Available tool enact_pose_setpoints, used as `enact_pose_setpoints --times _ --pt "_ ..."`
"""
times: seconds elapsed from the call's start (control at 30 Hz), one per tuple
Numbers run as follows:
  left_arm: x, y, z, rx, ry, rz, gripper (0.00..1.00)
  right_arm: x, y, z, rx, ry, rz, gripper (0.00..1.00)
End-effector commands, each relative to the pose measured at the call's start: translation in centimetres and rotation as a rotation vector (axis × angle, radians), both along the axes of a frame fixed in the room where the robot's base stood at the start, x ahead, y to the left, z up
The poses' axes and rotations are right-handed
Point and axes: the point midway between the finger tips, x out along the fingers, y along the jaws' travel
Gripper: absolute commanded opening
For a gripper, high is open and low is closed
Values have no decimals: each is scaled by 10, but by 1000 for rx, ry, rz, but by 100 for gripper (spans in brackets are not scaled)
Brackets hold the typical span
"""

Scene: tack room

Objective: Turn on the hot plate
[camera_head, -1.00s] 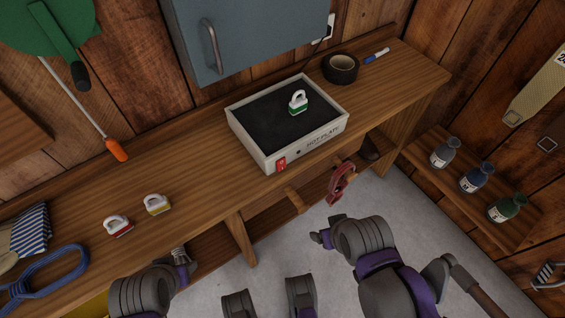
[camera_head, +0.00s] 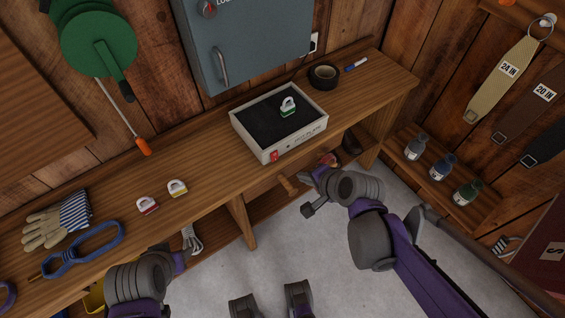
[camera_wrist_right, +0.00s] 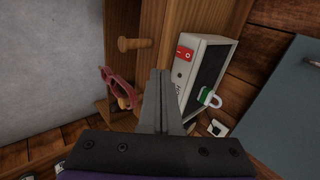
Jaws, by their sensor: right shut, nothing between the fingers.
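The hot plate (camera_head: 308,139) is a pale box with a black top on the wooden bench. Its red switch (camera_head: 274,156) is at the left end of its front face; hot plate (camera_wrist_right: 205,42) and switch (camera_wrist_right: 185,54) also show in the right wrist view. I cannot read the switch's position. A small green and white piece with a loop handle (camera_head: 288,106) stands on the black top. My right gripper (camera_head: 305,173) is shut and empty, in front of and below the bench edge, apart from the switch. My left gripper (camera_head: 178,262) barely shows at lower left; its fingers are hidden.
A wooden peg (camera_head: 288,185) sticks out below. Bottles stand right.

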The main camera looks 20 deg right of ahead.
Motion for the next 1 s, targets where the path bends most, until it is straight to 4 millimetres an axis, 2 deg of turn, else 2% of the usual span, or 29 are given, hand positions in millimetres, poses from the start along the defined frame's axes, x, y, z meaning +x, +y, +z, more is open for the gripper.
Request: enact_pose_setpoints --times 0.1,0.57,0.77,1.0 --pt "1 0 8 0 -3 0 50 7 -2 9 50 -4 -49 0" --pt "1 0 5 0 -2 0 50 10 -1 4 59 -4 -55 0" --pt "0 0 -4 0 1 0 50 26 6 -15 59 -4 -54 0" --pt "-2 0 -17 0 5 0 50 55 16 -47 58 -4 -53 0"
